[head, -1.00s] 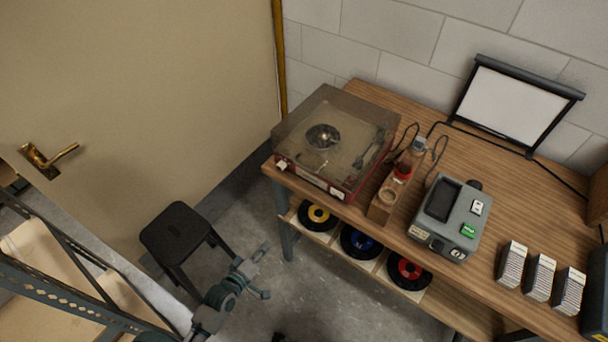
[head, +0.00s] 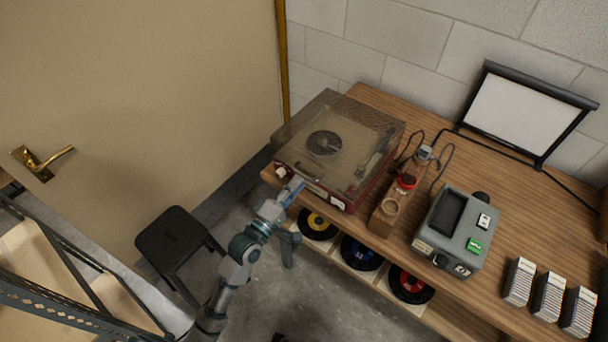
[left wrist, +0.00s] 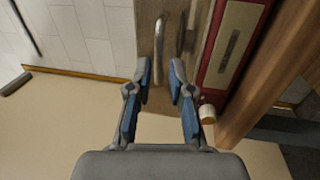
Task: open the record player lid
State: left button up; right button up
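The record player (head: 325,192) has a red base and sits at the left end of the wooden table. Its smoky clear lid (head: 358,135) looks down over the platter; I cannot tell if it is slightly raised. My left gripper (head: 294,187) is at the player's front left corner. In the left wrist view the left gripper (left wrist: 161,82) is open, its blue-padded fingers apart with nothing clearly between them. The lid (left wrist: 143,22) lies beyond the fingertips, and the red front (left wrist: 230,45) and a pale knob (left wrist: 208,113) are to the right. My right gripper is not in view.
A wooden block with a red-topped item (head: 405,182) stands right of the player, then a grey device (head: 450,230). Records (head: 360,253) lie on the shelf below. A black stool (head: 172,238) stands left of my arm. A door (head: 150,100) is behind.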

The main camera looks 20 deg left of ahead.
aim_at(305, 176)
pick_arm(q)
jog(key=x, duration=0.4)
jog(key=shift+w+d, duration=0.1)
jog(key=shift+d, duration=0.05)
grip_shut()
